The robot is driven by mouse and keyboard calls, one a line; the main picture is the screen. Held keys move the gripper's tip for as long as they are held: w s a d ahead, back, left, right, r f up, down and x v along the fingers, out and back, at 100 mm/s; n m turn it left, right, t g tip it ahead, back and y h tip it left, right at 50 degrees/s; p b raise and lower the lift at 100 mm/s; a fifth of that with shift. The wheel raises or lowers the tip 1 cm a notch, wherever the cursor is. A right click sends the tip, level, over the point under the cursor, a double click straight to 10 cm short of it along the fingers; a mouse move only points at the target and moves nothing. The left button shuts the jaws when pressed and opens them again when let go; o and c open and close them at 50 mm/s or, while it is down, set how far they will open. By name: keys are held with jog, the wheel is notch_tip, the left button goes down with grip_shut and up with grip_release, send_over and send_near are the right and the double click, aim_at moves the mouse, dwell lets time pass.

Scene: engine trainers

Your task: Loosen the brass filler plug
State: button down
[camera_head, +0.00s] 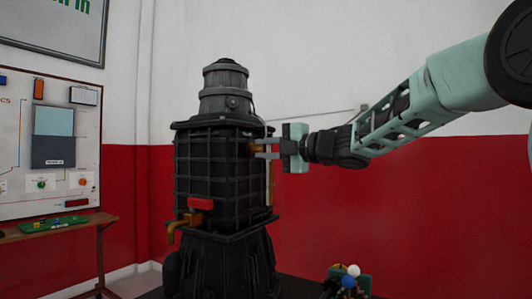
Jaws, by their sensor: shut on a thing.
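The brass filler plug (256,148) sticks out from the upper right side of a tall black ribbed engine housing (212,165). Only a small part of the plug shows beside the fingers. My gripper (262,149) comes in level from the right and is shut on the plug. Its pale green body (295,148) stands just clear of the housing. How far the plug is turned cannot be told from this view.
A small part with coloured knobs (347,281) sits low at right. A panel board (52,145) and wooden table (60,229) stand at left.

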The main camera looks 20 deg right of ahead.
jog(key=shift+f, duration=0.1)
jog(key=c, duration=1.3)
grip_release()
jog(key=v, duration=1.7)
jog(key=shift+s, duration=0.2)
